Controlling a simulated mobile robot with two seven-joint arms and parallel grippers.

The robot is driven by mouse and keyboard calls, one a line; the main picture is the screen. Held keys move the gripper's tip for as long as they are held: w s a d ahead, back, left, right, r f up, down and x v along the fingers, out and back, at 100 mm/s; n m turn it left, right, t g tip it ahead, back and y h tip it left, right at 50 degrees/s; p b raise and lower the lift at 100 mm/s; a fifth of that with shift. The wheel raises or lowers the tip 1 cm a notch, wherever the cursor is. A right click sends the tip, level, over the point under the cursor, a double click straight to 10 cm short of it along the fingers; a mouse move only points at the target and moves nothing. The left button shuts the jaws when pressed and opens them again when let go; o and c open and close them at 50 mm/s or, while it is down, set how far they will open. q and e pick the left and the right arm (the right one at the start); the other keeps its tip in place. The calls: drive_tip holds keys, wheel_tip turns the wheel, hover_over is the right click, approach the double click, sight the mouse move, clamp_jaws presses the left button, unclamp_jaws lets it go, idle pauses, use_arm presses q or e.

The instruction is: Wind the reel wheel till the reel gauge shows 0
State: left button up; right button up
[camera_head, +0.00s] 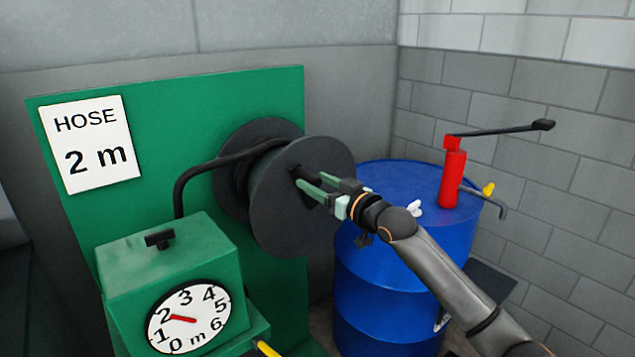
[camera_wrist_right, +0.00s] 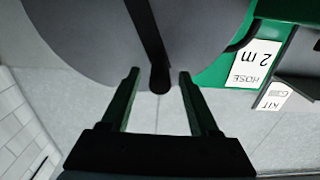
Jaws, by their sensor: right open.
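The reel wheel (camera_head: 270,215) is a dark grey disc in front of a green panel, with a black hose running from it. My right gripper (camera_head: 298,181) is at the wheel's face, its two green fingers apart. In the right wrist view the wheel (camera_wrist_right: 80,40) fills the top, and a dark crank arm (camera_wrist_right: 150,40) ends in a rounded tip between the open fingertips (camera_wrist_right: 159,74). I cannot tell whether the fingers touch it. The reel gauge (camera_head: 188,330) is a white dial on a green box, its red needle pointing at about 2. My left gripper is not in view.
A sign (camera_head: 90,145) on the green panel (camera_head: 210,95) reads HOSE 2 m. A blue drum (camera_head: 375,285) with a red pump (camera_head: 453,175) and black lever stands right of the wheel, beneath my right forearm. A grey block wall closes the right side.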

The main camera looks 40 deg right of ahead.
drive_tip(key=shift+c, duration=0.3)
clamp_jaws()
idle(1.2)
